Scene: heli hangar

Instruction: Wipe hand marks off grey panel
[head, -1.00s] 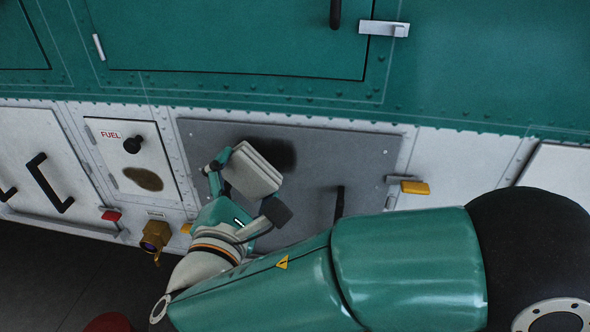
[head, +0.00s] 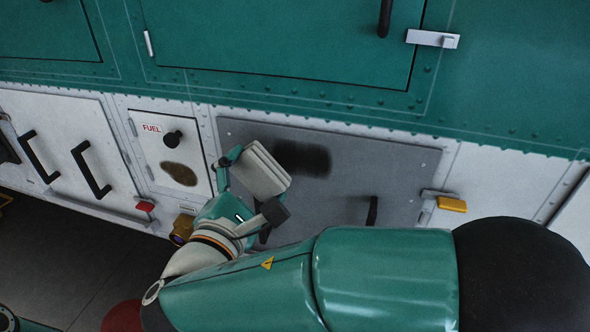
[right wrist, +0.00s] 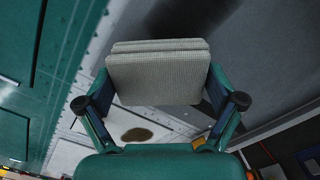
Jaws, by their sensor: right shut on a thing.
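The grey panel (head: 345,160) is set in the white lower side of the green aircraft, with a dark handle (head: 372,210) at its lower right. A dark smudge (head: 302,158) lies on its upper left part. My right gripper (head: 252,185) is shut on a folded light-grey cloth (head: 262,168), in front of the panel's left part, just left of the smudge. The cloth also shows between the fingers in the right wrist view (right wrist: 158,75). I cannot tell whether the cloth touches the panel. My left gripper is not in view.
A white FUEL door (head: 170,150) with a black knob and a brown stain (head: 180,174) is left of the panel. A yellow-tipped latch (head: 452,205) sticks out at the panel's right. A brass fitting (head: 182,228) sits below the FUEL door.

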